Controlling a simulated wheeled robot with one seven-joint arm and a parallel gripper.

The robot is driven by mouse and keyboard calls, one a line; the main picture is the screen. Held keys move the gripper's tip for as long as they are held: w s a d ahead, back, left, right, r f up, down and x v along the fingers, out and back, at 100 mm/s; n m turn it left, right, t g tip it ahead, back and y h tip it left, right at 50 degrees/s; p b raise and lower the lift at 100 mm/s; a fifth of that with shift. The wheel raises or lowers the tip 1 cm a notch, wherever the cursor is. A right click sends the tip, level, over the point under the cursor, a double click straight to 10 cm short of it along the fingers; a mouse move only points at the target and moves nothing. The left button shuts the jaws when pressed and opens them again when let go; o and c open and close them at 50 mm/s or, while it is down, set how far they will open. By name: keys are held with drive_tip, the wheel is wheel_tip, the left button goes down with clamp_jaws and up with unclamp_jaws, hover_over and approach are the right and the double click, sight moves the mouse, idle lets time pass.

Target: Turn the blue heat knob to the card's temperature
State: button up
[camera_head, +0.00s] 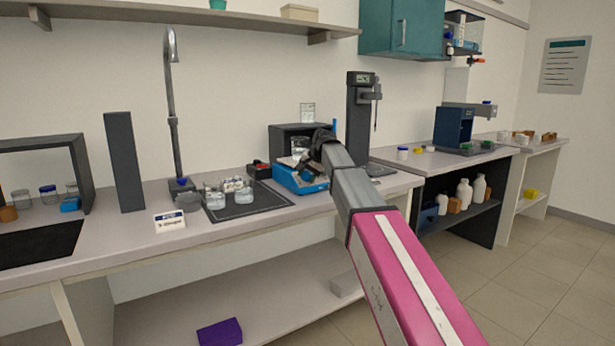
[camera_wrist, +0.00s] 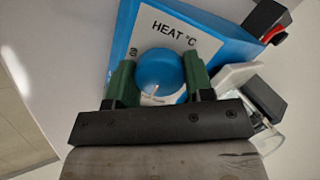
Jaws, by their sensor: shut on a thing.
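The blue heat knob (camera_wrist: 158,68) sits on the white face of the blue hot plate (camera_wrist: 208,22), below the printing "HEAT °C". My gripper (camera_wrist: 160,78) has its green fingers on the knob's left and right sides, closed on it. A pale pointer mark shows on the knob's lower part; most of the dial numbers are hidden or too small to read. In the head view the hot plate (camera_head: 290,181) stands on the bench, its knob hidden by my arm. A small white card (camera_head: 170,221) with a dark blue header stands at the bench's front; its writing is unreadable.
A dark mat (camera_head: 240,209) with several glass jars lies left of the hot plate. A tall grey stand (camera_head: 358,125) rises behind my arm. In the wrist view a red-tipped black part (camera_wrist: 272,32) and clear glassware (camera_wrist: 268,138) are close to the right.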

drive_tip(key=o, duration=0.9)
drive_tip(key=shift+o, duration=0.2)
drive_tip(key=v, duration=1)
drive_tip(key=shift+r, duration=0.35)
drive_tip(key=shift+s+d, duration=0.1)
